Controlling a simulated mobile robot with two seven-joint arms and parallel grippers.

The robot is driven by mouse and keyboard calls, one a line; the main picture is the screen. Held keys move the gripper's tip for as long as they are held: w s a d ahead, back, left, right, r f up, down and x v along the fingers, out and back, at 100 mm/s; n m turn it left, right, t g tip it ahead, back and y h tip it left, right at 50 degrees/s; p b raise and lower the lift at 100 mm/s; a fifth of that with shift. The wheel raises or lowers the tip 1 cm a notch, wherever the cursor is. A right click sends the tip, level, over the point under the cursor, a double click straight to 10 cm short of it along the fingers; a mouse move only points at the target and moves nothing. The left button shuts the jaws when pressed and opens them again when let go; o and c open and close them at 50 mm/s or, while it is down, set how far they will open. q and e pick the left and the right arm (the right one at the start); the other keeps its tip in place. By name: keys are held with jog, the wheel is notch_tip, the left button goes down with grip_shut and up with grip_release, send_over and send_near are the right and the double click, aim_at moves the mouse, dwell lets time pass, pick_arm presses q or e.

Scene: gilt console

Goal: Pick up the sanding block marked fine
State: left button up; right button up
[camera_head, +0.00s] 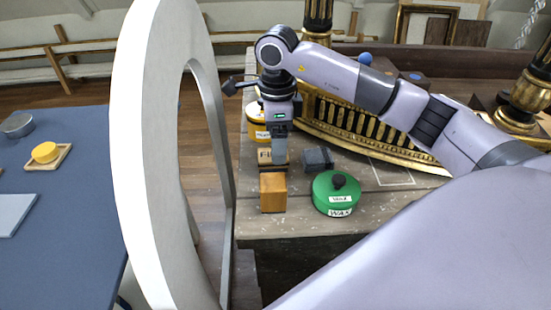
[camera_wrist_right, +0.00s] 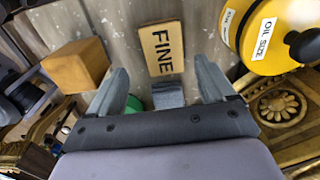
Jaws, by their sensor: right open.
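The sanding block marked FINE (camera_wrist_right: 162,48) shows its tan labelled face in the right wrist view, just beyond and between my right gripper's fingertips. In the head view the block (camera_head: 264,157) is partly hidden behind the gripper, and only the start of its label shows. My right gripper (camera_head: 279,161) points down over the bench near the block. In the wrist view the gripper (camera_wrist_right: 160,66) is open, with nothing between its fingers. My left gripper is not in view.
A wooden block (camera_head: 272,192) stands nearer, a dark grey block (camera_head: 318,159) and green wax tin (camera_head: 338,194) to the right. A yellow tin (camera_head: 256,123) marked OIL SIZE in the wrist view (camera_wrist_right: 268,34) stands behind. A pale oval ring (camera_head: 131,130) rises at left.

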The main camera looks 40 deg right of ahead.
jog(key=f, duration=0.2)
jog(key=w+f+p, duration=0.1)
jog(key=f, duration=0.1)
jog(key=shift+a+f, duration=0.2)
jog(key=shift+f, duration=0.1)
jog(key=shift+s+f, duration=0.1)
jog(key=shift+f, duration=0.15)
jog(key=c, duration=1.1)
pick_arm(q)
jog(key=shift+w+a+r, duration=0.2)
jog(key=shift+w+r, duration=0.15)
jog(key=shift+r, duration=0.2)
pick_arm(e)
jog(key=shift+o, duration=0.2)
jog(key=shift+r, duration=0.1)
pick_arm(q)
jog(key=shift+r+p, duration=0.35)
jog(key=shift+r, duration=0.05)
pick_arm(e)
notch_tip(320, 180, up, 20)
